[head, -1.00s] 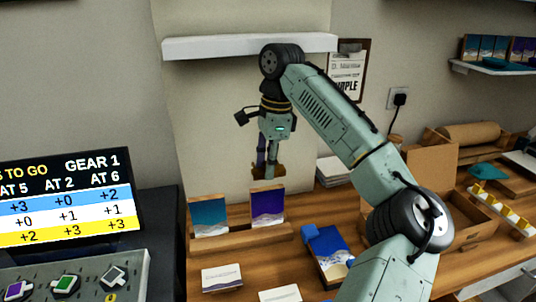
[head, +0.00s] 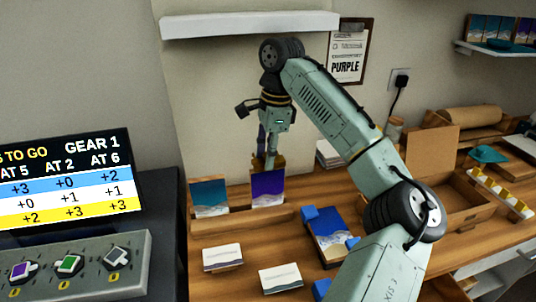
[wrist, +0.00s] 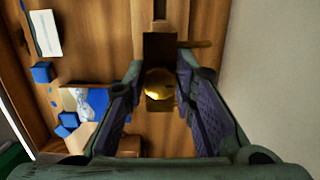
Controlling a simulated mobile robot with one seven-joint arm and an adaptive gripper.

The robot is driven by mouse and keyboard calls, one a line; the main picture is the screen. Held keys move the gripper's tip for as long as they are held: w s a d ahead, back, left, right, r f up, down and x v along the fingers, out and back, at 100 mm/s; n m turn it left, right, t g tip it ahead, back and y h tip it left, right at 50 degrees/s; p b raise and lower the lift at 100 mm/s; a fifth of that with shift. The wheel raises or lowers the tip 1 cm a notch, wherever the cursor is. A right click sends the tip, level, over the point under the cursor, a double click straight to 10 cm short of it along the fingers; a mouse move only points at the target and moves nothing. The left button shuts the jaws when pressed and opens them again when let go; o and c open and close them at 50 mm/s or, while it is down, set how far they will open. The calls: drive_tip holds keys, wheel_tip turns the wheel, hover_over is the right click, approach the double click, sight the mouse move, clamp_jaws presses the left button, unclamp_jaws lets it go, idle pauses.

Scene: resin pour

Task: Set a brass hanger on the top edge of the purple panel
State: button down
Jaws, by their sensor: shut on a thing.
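The purple panel (head: 267,190) stands upright in the wooden rack (head: 240,221), to the right of a teal panel (head: 209,197). My gripper (head: 266,160) points down at the purple panel's top edge. It is shut on a brass hanger (head: 279,161), which shows as a small gold-brown piece just above that edge. I cannot tell whether the hanger touches the panel. In the wrist view the brass hanger (wrist: 159,84) shows as a shiny gold piece between the two fingers (wrist: 160,98). The purple panel cannot be made out in the wrist view.
A white shelf (head: 250,24) sticks out of the wall above my arm. Two white cards (head: 222,257) lie in front of the rack. A blue-and-white panel with blue corners (head: 330,236) lies to the right. An open cardboard box (head: 466,208) stands further right.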

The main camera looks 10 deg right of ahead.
drive_tip(key=shift+a, duration=0.2)
drive_tip(key=shift+f, duration=1.2)
idle(2.0)
drive_tip(key=c, duration=1.2)
unclamp_jaws()
drive_tip(key=shift+c, duration=0.2)
drive_tip(key=shift+r, duration=4.05)
